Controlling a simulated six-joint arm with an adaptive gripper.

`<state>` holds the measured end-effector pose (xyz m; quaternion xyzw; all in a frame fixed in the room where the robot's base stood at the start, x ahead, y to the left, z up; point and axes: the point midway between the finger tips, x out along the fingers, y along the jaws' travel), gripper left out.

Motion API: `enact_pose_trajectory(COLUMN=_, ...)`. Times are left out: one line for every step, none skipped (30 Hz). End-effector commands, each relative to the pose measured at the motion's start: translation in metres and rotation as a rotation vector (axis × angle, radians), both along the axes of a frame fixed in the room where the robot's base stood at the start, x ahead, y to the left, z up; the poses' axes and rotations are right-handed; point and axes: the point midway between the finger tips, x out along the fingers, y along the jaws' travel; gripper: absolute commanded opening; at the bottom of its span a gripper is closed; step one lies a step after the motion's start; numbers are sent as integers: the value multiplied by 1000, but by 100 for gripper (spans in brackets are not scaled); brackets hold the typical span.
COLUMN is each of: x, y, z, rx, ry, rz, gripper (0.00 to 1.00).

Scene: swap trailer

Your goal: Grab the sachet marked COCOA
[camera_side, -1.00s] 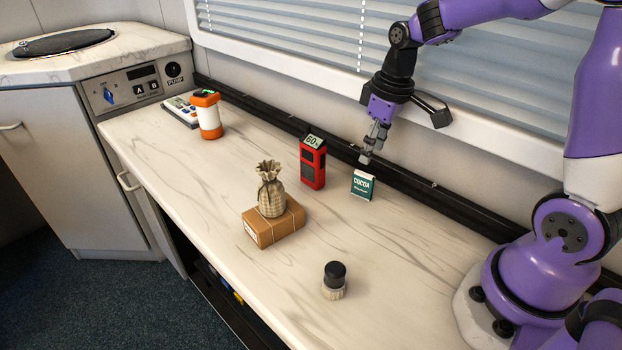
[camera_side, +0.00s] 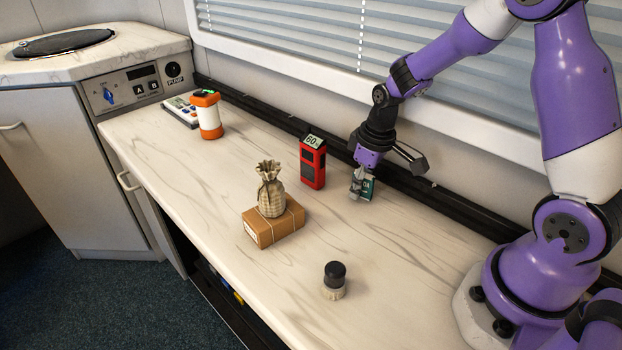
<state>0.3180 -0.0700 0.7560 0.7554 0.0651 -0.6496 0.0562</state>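The green COCOA sachet (camera_side: 367,189) stands upright on the counter, near the black rail at the back. My gripper (camera_side: 356,193) is down at the sachet, pointing downward, with its fingers in front of the sachet's left part. The fingers hide most of the label. I cannot tell whether the fingers are around the sachet or only in front of it, or whether they are closed.
A red device (camera_side: 313,163) stands just left of my gripper. A small pouch (camera_side: 270,190) sits on a brown box (camera_side: 273,226). A black-capped jar (camera_side: 334,281) stands near the front. An orange and white lantern (camera_side: 208,115) stands far left. The counter (camera_side: 400,255) right of the jar is clear.

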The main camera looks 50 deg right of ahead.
Motion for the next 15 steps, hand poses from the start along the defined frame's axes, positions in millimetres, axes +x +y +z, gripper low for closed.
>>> enact_pose_trajectory(x=0, y=0, z=0, rx=0, ry=0, rz=0, gripper=11)
enact_pose_trajectory(x=0, y=0, z=0, rx=0, ry=0, rz=0, gripper=2)
enact_pose_trajectory(x=0, y=0, z=0, rx=0, ry=0, rz=0, gripper=0)
enact_pose_trajectory(x=0, y=0, z=0, rx=0, ry=0, rz=0, gripper=0)
enact_pose_trajectory(x=0, y=0, z=0, rx=0, ry=0, rz=0, gripper=0)
enact_pose_trajectory(x=0, y=0, z=0, rx=0, ry=0, rz=0, gripper=0)
enact_pose_trajectory(x=0, y=0, z=0, rx=0, ry=0, rz=0, gripper=0)
enact_pose_trajectory(x=0, y=0, z=0, rx=0, ry=0, rz=0, gripper=0)
enact_pose_trajectory(x=0, y=0, z=0, rx=0, ry=0, rz=0, gripper=0)
enact_pose_trajectory(x=0, y=0, z=0, rx=0, ry=0, rz=0, gripper=0)
enact_pose_trajectory(x=0, y=0, z=0, rx=0, ry=0, rz=0, gripper=0)
enact_pose_trajectory(x=0, y=0, z=0, rx=0, ry=0, rz=0, gripper=0)
enact_pose_trajectory(x=0, y=0, z=0, rx=0, ry=0, rz=0, gripper=0)
enact_pose_trajectory(x=0, y=0, z=1, rx=0, ry=0, rz=0, gripper=0)
enact_pose_trajectory(x=0, y=0, z=2, rx=0, ry=0, rz=0, gripper=0)
